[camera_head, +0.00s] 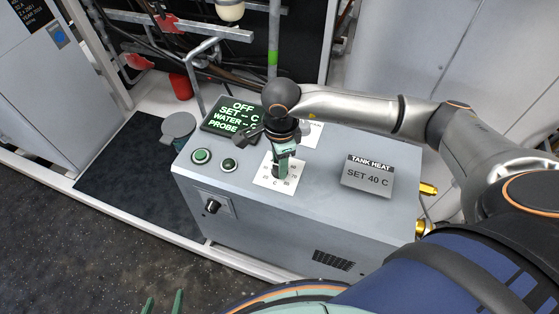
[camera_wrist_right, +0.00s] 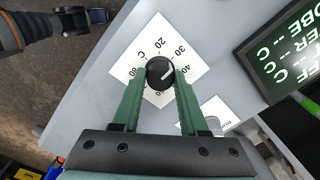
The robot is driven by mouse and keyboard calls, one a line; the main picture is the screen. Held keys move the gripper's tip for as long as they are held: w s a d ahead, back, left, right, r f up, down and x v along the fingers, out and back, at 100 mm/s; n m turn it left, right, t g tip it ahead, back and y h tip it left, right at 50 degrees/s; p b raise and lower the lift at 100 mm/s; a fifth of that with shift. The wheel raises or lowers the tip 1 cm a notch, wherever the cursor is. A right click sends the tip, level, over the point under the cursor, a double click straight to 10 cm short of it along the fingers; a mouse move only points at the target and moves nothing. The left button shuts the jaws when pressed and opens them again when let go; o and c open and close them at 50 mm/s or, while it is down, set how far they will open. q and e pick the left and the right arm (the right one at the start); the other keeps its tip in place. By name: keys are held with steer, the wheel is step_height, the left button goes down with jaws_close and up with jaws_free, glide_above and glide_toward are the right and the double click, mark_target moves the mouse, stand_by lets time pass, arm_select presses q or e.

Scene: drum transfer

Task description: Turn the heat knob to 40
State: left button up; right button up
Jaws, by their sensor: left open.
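The heat knob (camera_wrist_right: 160,72) is round and black with a white pointer line, on a white dial plate (camera_wrist_right: 201,72) with numbers. In the right wrist view the line points to the right, toward the 40 side; the plate's lower part is hidden. My right gripper (camera_wrist_right: 160,82) has its green fingers on either side of the knob, against its edges. In the head view this gripper (camera_head: 278,172) covers most of the knob. My left gripper (camera_head: 163,304) shows only its green fingertips at the bottom edge, open and empty, away from the console.
The grey console (camera_head: 270,225) bears a sign (camera_head: 368,178) reading TANK HEAT, SET 40 C. A red cylinder (camera_head: 181,86) stands behind.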

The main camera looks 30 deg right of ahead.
jaws_close()
stand_by(0.3)
steer(key=m+b, duration=0.2)
steer(key=m, duration=0.1)
steer(key=shift+m, duration=0.3)
steer(key=shift+m+b, duration=0.95)
steer(key=shift+m, duration=1.65)
steer(key=shift+w, duration=0.1)
steer(key=o, duration=0.6)
jaws_free()
steer(key=shift+c, duration=0.2)
